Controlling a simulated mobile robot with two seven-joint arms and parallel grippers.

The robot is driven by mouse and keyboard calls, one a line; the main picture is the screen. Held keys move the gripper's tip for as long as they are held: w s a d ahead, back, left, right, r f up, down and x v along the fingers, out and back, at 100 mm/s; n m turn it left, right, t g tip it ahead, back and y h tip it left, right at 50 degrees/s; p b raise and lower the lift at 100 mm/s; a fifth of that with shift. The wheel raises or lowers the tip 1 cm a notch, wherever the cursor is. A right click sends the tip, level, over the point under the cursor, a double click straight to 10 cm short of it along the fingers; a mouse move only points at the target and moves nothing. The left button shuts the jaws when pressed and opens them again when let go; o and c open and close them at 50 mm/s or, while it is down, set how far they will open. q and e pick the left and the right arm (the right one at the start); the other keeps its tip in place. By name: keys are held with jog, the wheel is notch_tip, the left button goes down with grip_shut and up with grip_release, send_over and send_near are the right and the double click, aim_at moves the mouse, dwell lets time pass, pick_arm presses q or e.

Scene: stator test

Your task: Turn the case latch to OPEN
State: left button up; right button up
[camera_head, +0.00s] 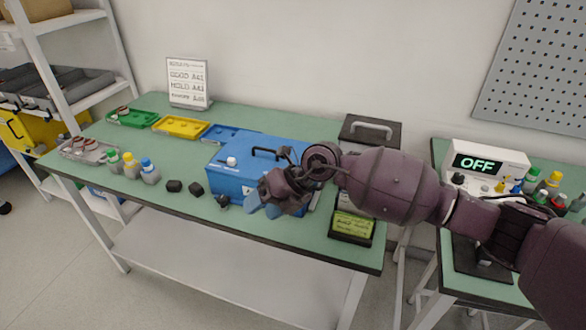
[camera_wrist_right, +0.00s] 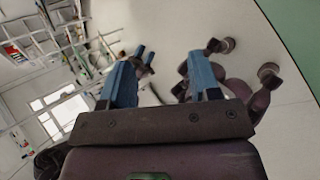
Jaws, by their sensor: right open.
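The blue case (camera_head: 229,180) stands on the green table with a black handle on its lid. A small white round part (camera_head: 231,161) sits on top of the case near its left front. I cannot tell whether this is the latch, and no OPEN mark is readable. My right gripper (camera_head: 262,202) is in front of the case's right part and hides some of its front and lid. Its two blue fingers also show in the right wrist view (camera_wrist_right: 168,70), spread apart with nothing between them.
Green (camera_head: 131,118), yellow (camera_head: 180,126) and blue trays line the table's back, near a white sign (camera_head: 188,83). Small bottles (camera_head: 131,166) and black blocks (camera_head: 174,186) stand to the left. A device reading OFF (camera_head: 485,162) is on the right table.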

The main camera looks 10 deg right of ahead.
jog(key=w+d+r+t+h, duration=0.4)
jog(key=w+d+r+h, duration=0.4)
jog(key=w, duration=0.3)
jog(key=shift+n, duration=0.3)
jog(key=x, duration=1)
jog(key=shift+s+d+f, duration=0.15)
jog(key=shift+d+f, duration=0.05)
jog(key=shift+d, duration=0.2)
jog(key=shift+w+f, duration=0.25)
jog(key=shift+f, duration=0.2)
jog(key=shift+c, duration=0.3)
jog(key=c, duration=0.9)
jog(key=shift+b, duration=0.3)
